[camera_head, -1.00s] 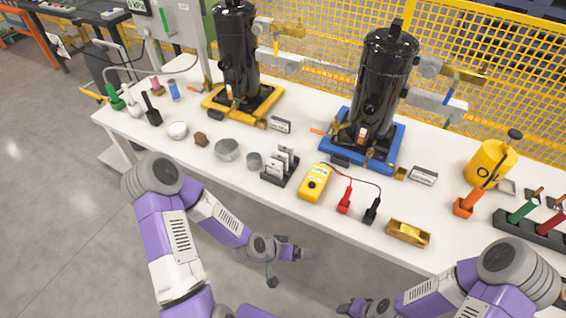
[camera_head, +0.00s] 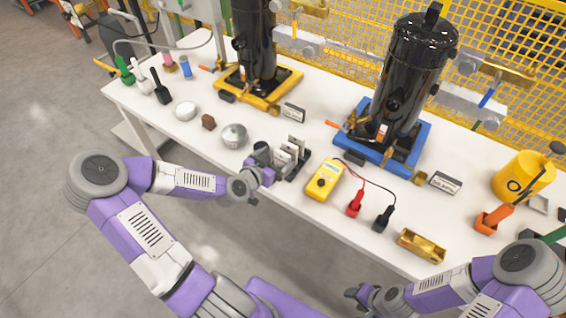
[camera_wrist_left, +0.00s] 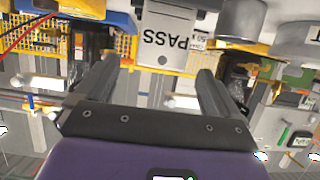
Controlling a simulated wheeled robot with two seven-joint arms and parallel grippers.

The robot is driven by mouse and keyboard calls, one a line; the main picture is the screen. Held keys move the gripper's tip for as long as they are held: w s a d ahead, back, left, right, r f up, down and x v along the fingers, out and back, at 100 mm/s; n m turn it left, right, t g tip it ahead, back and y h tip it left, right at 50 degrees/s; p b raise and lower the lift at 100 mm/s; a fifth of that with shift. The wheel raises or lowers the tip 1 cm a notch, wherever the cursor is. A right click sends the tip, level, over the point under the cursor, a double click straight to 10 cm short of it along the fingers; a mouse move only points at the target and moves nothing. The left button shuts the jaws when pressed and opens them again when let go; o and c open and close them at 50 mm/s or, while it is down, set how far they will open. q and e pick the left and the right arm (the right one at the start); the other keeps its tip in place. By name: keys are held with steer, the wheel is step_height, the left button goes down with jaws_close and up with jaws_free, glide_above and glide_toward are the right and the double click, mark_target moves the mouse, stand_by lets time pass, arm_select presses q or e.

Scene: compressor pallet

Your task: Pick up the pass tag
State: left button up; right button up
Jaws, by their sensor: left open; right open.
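The pass tag (camera_wrist_left: 168,42), a white card with "PASS" on it, shows upside down in the left wrist view, between and beyond my open left fingers. In the head view, several pale tags (camera_head: 287,152) stand upright in a dark holder (camera_head: 296,172) at the table's front edge; I cannot tell there which is the pass tag. My left gripper (camera_head: 267,170) is at the holder's left front side, partly overlapping it in view. In the left wrist view the gripper (camera_wrist_left: 159,68) is open with nothing gripped. My right gripper (camera_head: 360,294) is low, in front of the table, away from the tags.
Two black compressors (camera_head: 415,65) stand behind on yellow and blue bases.

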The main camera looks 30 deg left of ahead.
mark_target(281, 154)
arm_select(q)
steer(key=b+x, duration=0.1)
steer(key=x, duration=0.3)
steer(key=shift+w+a+r, duration=0.1)
steer(key=shift+w+r, duration=0.05)
steer(key=shift+w, duration=0.15)
steer(key=shift+c, duration=0.3)
steer(key=c, duration=1)
